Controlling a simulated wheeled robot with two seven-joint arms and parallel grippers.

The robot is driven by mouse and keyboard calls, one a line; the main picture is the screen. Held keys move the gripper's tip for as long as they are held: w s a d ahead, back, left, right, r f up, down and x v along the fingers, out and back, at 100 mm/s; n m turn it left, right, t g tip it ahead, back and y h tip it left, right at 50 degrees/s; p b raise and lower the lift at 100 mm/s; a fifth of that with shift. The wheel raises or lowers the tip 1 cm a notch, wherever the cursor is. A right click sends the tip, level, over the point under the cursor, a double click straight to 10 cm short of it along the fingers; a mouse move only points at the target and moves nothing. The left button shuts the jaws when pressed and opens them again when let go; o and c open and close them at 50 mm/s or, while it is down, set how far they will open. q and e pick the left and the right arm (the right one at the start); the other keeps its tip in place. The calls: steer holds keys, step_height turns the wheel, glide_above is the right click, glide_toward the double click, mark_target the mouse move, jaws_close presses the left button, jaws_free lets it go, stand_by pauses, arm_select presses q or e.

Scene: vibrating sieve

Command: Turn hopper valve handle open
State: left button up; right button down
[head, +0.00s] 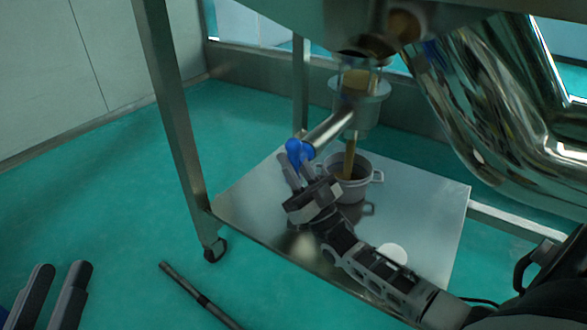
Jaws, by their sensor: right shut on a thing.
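The hopper valve (357,98) hangs below the metal hopper, with a side tube (328,133) slanting down to the left. The blue valve handle (298,152) is at the end of this tube. My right gripper (294,166) reaches up from the lower right and is shut on the blue handle, with its fingers on either side of the handle's lower part. A yellow-brown stream (350,158) runs from the valve outlet into a grey two-handled pot (352,190). My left gripper (60,272) is at the lower left, open and empty, far from the valve.
The pot stands on the frame's metal shelf (248,205), with a white round thing (393,253) nearer its front edge. A frame leg (172,110) stands left of the handle. A shiny curved pipe (480,110) fills the upper right. Green floor (110,190) is clear at left.

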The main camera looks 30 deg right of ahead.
arm_select(q)
steer(key=shift+r, duration=0.1)
arm_select(e)
steer(key=c, duration=1.5)
jaws_free()
steer(key=shift+c, duration=0.2)
steer(key=shift+s+f, duration=0.1)
steer(key=v, duration=1.5)
steer(key=shift+s+f, duration=0.2)
steer(key=shift+f, duration=0.1)
arm_select(q)
steer(key=shift+f, duration=0.25)
